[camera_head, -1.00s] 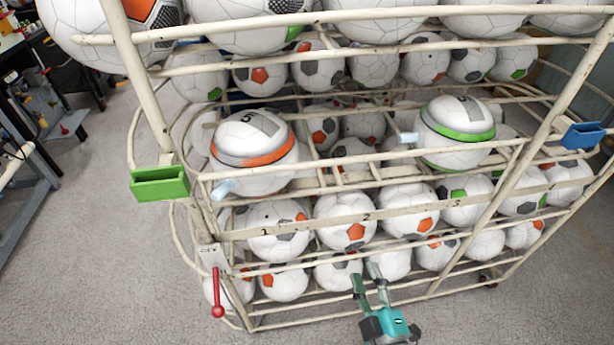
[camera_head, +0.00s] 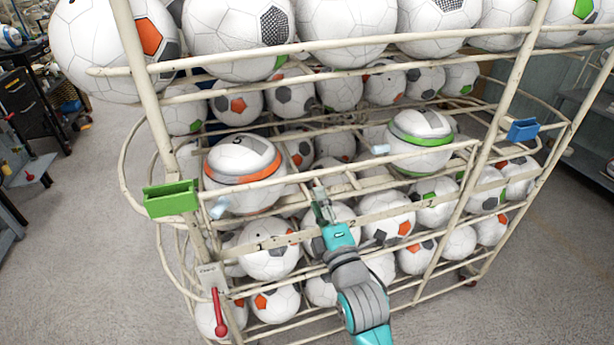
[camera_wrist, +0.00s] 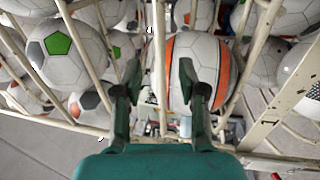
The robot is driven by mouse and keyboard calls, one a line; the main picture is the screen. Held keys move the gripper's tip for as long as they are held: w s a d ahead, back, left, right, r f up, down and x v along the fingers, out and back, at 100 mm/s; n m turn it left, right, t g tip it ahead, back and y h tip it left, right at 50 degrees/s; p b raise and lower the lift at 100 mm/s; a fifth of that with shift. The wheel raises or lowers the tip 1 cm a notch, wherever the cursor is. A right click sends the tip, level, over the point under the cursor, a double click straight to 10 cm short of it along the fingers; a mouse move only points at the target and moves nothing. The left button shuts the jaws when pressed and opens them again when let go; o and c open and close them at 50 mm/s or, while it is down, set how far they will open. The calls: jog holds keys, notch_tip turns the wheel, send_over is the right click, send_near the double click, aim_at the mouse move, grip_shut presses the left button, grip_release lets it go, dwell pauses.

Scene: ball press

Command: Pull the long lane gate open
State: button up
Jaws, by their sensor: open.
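My gripper (camera_head: 320,202) is open and empty at the front of the ball rack, by the middle shelf, to the right of the ball with the orange band (camera_head: 243,172). In the wrist view a cream bar (camera_wrist: 159,50) runs between the open fingers (camera_wrist: 162,88), with the orange-banded ball behind it. I cannot tell whether the fingers touch the bar. I cannot tell which rack part is the long lane gate.
A green open box (camera_head: 170,198) and a blue box (camera_head: 523,129) hang on the rack posts. A red lever (camera_head: 218,312) hangs at the lower left. Soccer balls fill the rack's levels. Grey floor is clear at left and right.

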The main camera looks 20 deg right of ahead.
aim_at(308, 175)
jog(key=w, duration=0.2)
jog(key=w+r, duration=0.1)
jog(key=w, duration=0.5)
jog(key=shift+w+r, duration=0.2)
jog(key=shift+r, duration=0.1)
grip_shut()
